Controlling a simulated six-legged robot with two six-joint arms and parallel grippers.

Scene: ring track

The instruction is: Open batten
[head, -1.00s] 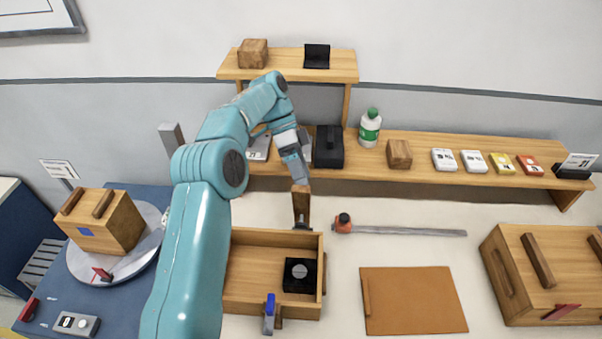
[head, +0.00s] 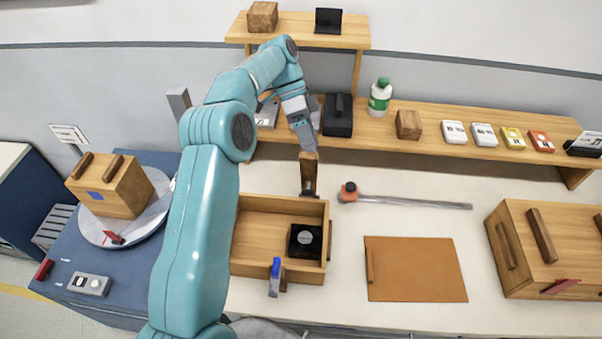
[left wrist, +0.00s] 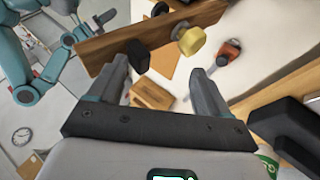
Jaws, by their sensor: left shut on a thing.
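The batten is a brown wooden plank (head: 309,172), seen nearly end-on behind the open wooden box in the head view. In the left wrist view a plank that looks like the batten (left wrist: 105,47) lies across the top, with a black knob (left wrist: 138,57) and a yellow knob (left wrist: 190,40) on its face. My left gripper (head: 306,148) is at its upper end and shut on it; the contact is partly hidden. Its two fingers (left wrist: 158,68) show apart in the left wrist view. My right gripper (left wrist: 88,27) seems to show there, small, at the upper left.
The open wooden box (head: 265,203) holds a black block (head: 305,240); a blue-tipped grey clamp (head: 275,277) is at its front. An orange-headed bar (head: 400,201), a brown mat (head: 415,268) and a wooden case (head: 550,225) lie to the right. A shelf (head: 460,150) runs behind.

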